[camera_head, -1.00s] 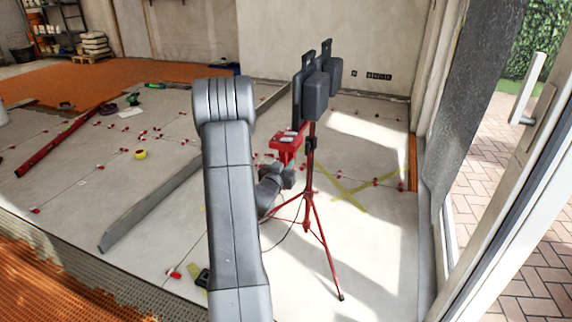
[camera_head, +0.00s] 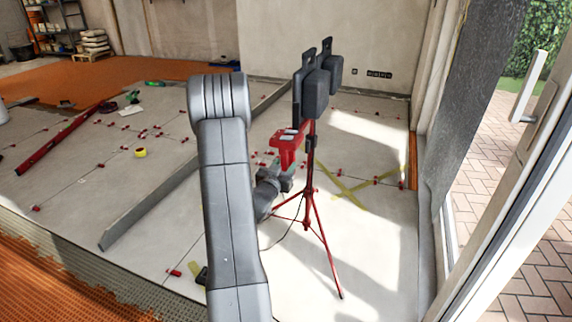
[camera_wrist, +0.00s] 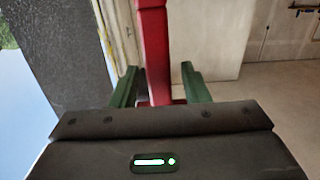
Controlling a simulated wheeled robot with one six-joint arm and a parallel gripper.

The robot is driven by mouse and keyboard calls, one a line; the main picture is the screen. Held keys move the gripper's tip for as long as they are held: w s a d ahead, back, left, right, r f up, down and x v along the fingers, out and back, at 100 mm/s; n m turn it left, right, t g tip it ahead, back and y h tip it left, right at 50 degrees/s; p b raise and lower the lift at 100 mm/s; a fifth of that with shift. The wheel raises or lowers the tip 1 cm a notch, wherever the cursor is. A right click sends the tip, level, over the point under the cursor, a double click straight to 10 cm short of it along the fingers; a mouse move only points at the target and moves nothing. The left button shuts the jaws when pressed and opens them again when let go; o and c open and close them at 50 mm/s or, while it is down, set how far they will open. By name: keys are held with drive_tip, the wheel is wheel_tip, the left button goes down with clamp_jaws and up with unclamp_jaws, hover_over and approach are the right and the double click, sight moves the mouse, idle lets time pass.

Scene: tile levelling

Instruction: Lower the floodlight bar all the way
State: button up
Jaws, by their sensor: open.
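The floodlight stand (camera_head: 311,170) is a red tripod with a slim mast, standing upright on the tiled floor. Its bar carries two dark lamp heads (camera_head: 315,95) at the top, seen from the side and overlapping. A red block with pale patches (camera_head: 288,148) shows just left of the mast; I cannot tell how it joins the stand. My gripper (camera_wrist: 160,86) is open, its green fingers apart on either side of a red upright (camera_wrist: 155,45) in the wrist view. Contact is not clear. In the head view my arm partly hides the gripper beside the mast.
A glazed door with a white handle (camera_head: 530,90) stands close on the right. A long grey strip (camera_head: 150,215) and a red level (camera_head: 62,140) lie on the floor at left. Red tile clips and yellow tape (camera_head: 345,190) lie around the tripod. A cable trails near its feet.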

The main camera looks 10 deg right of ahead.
drive_tip(key=v, duration=1.1)
drive_tip(key=shift+s+a, duration=0.25)
drive_tip(key=shift+s, duration=0.05)
drive_tip(key=shift+w+d, duration=0.1)
drive_tip(key=x, duration=1.3)
drive_tip(key=shift+w+d, duration=0.25)
drive_tip(key=shift+d, duration=0.05)
drive_tip(key=shift+a+r+p, duration=0.1)
drive_tip(key=shift+r+p, duration=0.25)
drive_tip(key=shift+r, duration=0.2)
